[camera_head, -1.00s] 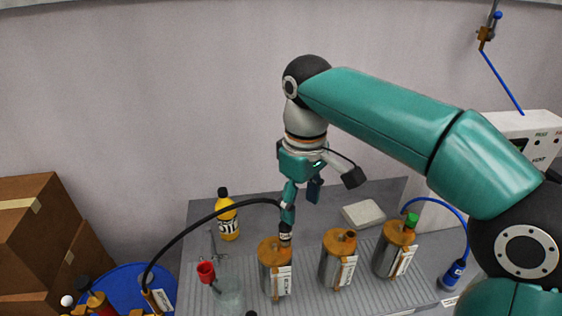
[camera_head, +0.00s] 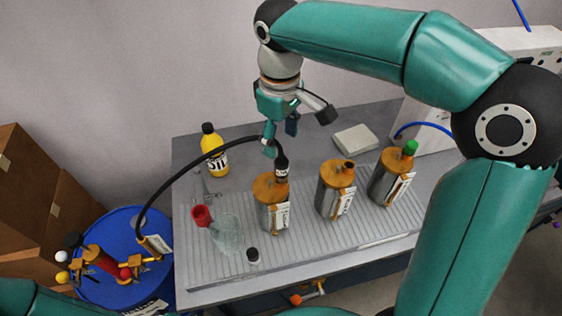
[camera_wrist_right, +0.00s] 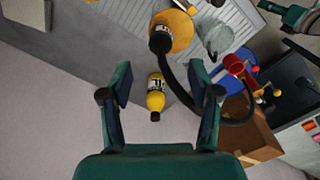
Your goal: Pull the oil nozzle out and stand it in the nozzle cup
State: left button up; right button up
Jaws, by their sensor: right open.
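The black oil nozzle (camera_head: 281,168) with a white label stands upright in the top of the left orange-lidded canister (camera_head: 272,215). A black hose (camera_head: 180,172) arcs from it to the left. My right gripper (camera_head: 280,138) is open and empty, just above and behind the nozzle. In the right wrist view the nozzle (camera_wrist_right: 160,38) lies beyond the open fingers (camera_wrist_right: 164,88). A red cup (camera_head: 201,215) stands front left on the bench; I cannot tell if it is the nozzle cup. My left gripper is out of view.
A yellow bottle (camera_head: 212,150) stands behind left. Two more canisters, the middle one (camera_head: 335,188) and the right one (camera_head: 391,172), stand to the right. A clear glass vessel (camera_head: 228,235) is beside the red cup. A blue drum (camera_head: 125,235) is at left.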

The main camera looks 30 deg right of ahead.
aim_at(281, 160)
notch_tip(281, 160, down, 9)
jog(key=shift+s+f, duration=0.1)
jog(key=shift+s, duration=0.05)
dwell(0.4)
grip_shut()
jog(key=c, duration=0.8)
grip_release()
grip_shut()
jog(key=shift+r+p, duration=0.75)
jog(key=shift+r, duration=0.05)
jog(key=shift+r+p, duration=1.55)
jog(key=shift+r, duration=0.35)
